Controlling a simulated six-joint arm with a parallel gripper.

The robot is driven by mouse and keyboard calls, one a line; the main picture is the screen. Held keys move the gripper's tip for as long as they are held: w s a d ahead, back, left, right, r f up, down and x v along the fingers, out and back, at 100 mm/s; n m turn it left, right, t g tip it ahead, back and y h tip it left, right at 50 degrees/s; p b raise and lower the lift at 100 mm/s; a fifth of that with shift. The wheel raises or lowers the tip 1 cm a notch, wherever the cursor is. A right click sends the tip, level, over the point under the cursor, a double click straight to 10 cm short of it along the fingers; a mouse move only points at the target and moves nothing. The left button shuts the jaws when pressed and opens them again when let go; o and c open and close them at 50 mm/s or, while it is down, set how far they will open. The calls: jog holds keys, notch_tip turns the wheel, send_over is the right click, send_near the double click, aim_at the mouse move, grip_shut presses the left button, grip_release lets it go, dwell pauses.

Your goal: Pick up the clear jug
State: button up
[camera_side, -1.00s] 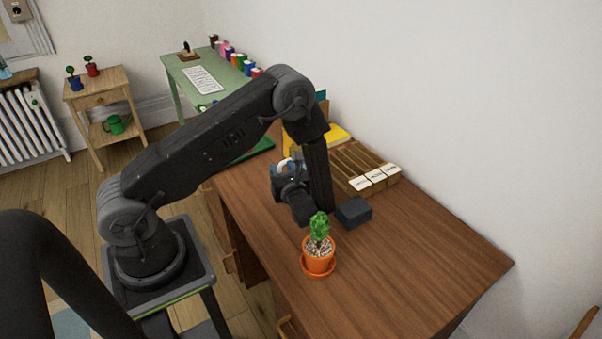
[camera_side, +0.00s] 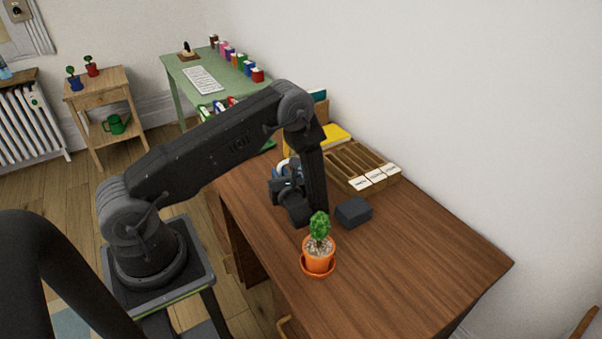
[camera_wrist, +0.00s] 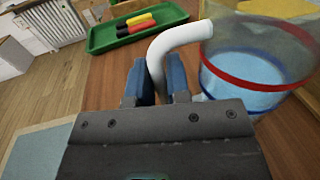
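The clear jug (camera_wrist: 255,65) stands at the right of the wrist view, see-through, with a red band, a blue band and a bluish lower part. Its white curved handle (camera_wrist: 180,37) reaches left and down between my gripper's blue fingers. My gripper (camera_wrist: 160,80) has its fingers close together, one on each side of the handle, with no clear gap left. In the side view my gripper (camera_side: 285,180) is low over the brown desk, and the arm hides most of the jug there.
A potted cactus (camera_side: 318,257) and a dark box (camera_side: 353,213) stand close to my gripper. A wooden slotted tray (camera_side: 346,165) lies behind. A green tray (camera_wrist: 100,38) holds markers. The desk's front right (camera_side: 420,270) is clear.

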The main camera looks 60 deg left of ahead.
grip_shut()
jog(key=shift+r, duration=0.1)
